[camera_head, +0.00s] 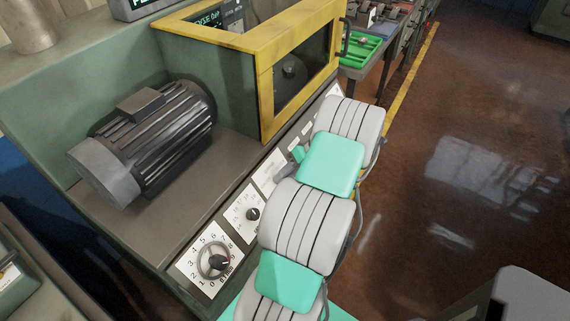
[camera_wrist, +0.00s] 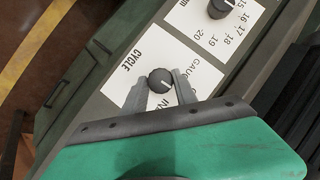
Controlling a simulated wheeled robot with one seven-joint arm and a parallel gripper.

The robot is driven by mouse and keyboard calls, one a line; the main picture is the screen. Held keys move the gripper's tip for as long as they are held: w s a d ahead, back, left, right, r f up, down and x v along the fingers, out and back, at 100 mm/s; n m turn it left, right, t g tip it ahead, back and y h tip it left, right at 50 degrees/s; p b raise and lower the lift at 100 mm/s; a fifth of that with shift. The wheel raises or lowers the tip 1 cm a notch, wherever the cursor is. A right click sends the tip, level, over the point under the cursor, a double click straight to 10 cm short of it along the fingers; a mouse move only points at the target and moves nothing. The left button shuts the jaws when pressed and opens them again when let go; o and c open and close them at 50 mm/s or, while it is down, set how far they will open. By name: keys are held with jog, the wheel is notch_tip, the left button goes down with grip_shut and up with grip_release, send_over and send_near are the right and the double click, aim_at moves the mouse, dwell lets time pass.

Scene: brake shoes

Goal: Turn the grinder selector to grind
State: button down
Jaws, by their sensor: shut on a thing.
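The selector is a dark round knob (camera_wrist: 160,80) on a white plate (camera_wrist: 122,84) lettered "CYCLE", in the wrist view. "GAUGE" and the start of another word show to its right; other lettering is hidden behind my gripper. A light pointer mark shows on the knob, but I cannot tell which word it points to. My gripper (camera_wrist: 161,88) is shut on the knob, with one grey finger on each side. In the head view my arm covers most of this area, and the knob is hidden; part of the white plate (camera_head: 269,170) shows beside my gripper.
The grinder's sloped front panel carries a small numbered dial (camera_head: 253,214) and a larger handwheel dial (camera_head: 218,261) nearer the front. A grey motor (camera_head: 150,135) sits on the ledge at left. A yellow-framed enclosure (camera_head: 263,95) stands behind. Open floor lies to the right.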

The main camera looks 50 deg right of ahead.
jog(key=shift+m+p, duration=0.4)
jog(key=shift+p, duration=0.2)
jog(key=c, duration=1)
grip_release()
jog(key=v, duration=0.7)
jog(key=shift+s+d+r, duration=0.2)
jog(key=shift+d+r, duration=0.05)
jog(key=shift+d, duration=0.05)
jog(key=shift+d, duration=0.1)
